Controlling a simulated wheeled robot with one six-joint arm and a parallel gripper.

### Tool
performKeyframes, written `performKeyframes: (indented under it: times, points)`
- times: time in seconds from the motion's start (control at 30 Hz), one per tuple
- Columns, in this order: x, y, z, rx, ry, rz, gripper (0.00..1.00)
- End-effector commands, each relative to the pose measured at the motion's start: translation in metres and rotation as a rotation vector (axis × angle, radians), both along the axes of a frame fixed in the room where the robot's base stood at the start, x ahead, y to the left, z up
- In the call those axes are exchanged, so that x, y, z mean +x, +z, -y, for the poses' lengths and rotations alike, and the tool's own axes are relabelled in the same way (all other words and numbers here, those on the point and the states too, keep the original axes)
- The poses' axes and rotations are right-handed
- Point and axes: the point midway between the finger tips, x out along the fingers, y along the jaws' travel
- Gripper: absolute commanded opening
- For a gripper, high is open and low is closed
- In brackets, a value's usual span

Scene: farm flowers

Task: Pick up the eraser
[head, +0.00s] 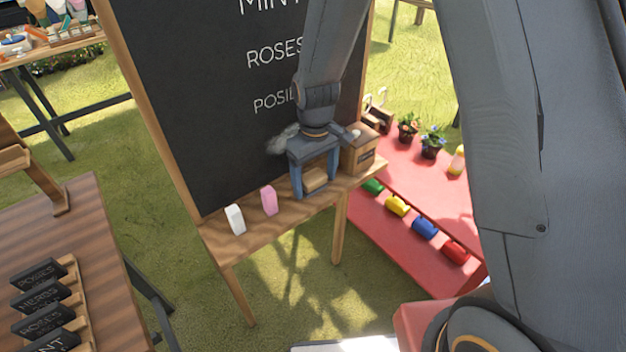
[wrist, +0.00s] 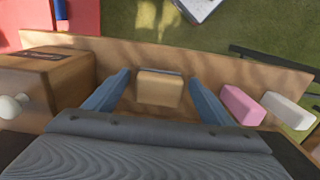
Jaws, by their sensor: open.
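The eraser (head: 315,180) is a tan block with a darker strip along one edge. It lies on the wooden ledge of the chalkboard easel. My gripper (head: 315,191) is open above the ledge, with one blue finger on each side of the eraser. In the wrist view the eraser (wrist: 160,87) sits between the two spread fingers of my gripper (wrist: 160,90), with a gap on both sides. Neither finger appears to touch it.
A pink block (head: 269,201) and a white block (head: 235,219) lie left of the eraser on the ledge (head: 290,222). A wooden box (head: 361,152) with a pale knob stands close on the right. The chalkboard (head: 215,110) rises behind. Colored cups and potted flowers sit on a red table (head: 385,235).

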Motion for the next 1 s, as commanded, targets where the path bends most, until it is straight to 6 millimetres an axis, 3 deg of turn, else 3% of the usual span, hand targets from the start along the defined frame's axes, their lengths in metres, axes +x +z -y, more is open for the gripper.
performKeyframes:
  times: [0.3, 0.57, 1.0]
  points:
    - [0.0001, -0.0043, 0.0001, 0.000, 0.000, 0.000, 0.77]
    - [0.0001, -0.0041, 0.0002, 0.000, 0.000, 0.000, 0.33]
    - [0.0013, 0.0050, -0.0003, 0.001, 0.000, 0.004, 0.32]
